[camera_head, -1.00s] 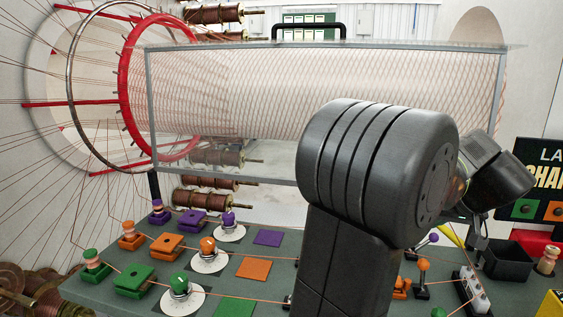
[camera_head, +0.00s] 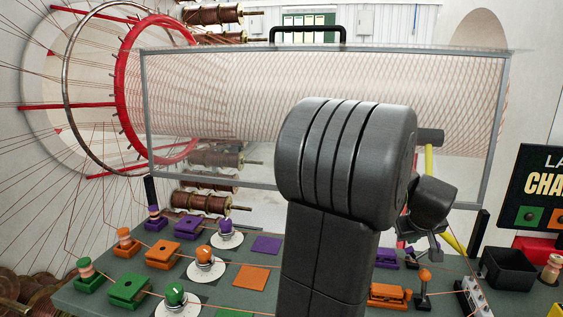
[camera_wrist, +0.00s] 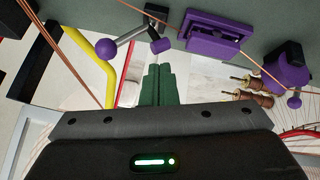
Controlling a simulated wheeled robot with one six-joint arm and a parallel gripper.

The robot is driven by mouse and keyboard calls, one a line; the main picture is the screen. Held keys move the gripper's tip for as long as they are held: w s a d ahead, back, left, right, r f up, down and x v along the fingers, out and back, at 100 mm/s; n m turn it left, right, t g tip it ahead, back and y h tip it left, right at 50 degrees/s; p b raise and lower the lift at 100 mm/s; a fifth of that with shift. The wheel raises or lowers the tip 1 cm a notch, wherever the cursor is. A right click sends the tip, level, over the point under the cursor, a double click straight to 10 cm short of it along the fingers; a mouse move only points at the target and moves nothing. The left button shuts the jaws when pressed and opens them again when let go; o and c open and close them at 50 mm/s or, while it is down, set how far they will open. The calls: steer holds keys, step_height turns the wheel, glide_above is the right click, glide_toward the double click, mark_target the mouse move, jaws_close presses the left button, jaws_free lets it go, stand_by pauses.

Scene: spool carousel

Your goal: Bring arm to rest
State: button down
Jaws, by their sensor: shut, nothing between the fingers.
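My arm rises in the middle of the head view, in front of the workbench. My gripper shows in the wrist view with its two dark green fingers (camera_wrist: 158,86) pressed together and nothing between them. In the head view the wrist hangs to the right of my arm's large dark joint, and the fingers cannot be made out clearly. Near the fingertips in the wrist view are a lever with a purple ball (camera_wrist: 107,49) and a purple block (camera_wrist: 214,34). I cannot tell whether the fingers touch anything.
A framed clear guard (camera_head: 230,180) stands behind my arm. The bench carries green (camera_head: 128,290), orange (camera_head: 163,255) and purple (camera_head: 190,227) blocks, dials and taut copper wires. A black bin (camera_head: 508,268) and a yellow bar (camera_head: 453,243) are at right.

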steer(key=shift+w+a+f+n+h+b, duration=0.3)
steer(key=shift+a+h+b, duration=0.25)
steer(key=shift+b, duration=0.65)
steer(key=shift+w+a+f+n+h+b, duration=0.15)
steer(key=shift+a+f+h+b, duration=0.35)
steer(key=shift+b, duration=0.7)
steer(key=a, duration=0.1)
steer(key=s+a, duration=0.1)
steer(key=a, duration=0.1)
steer(key=shift+s+a, duration=0.1)
steer(key=shift+a, duration=0.1)
steer(key=shift+v, duration=2.25)
steer(key=shift+a, duration=0.2)
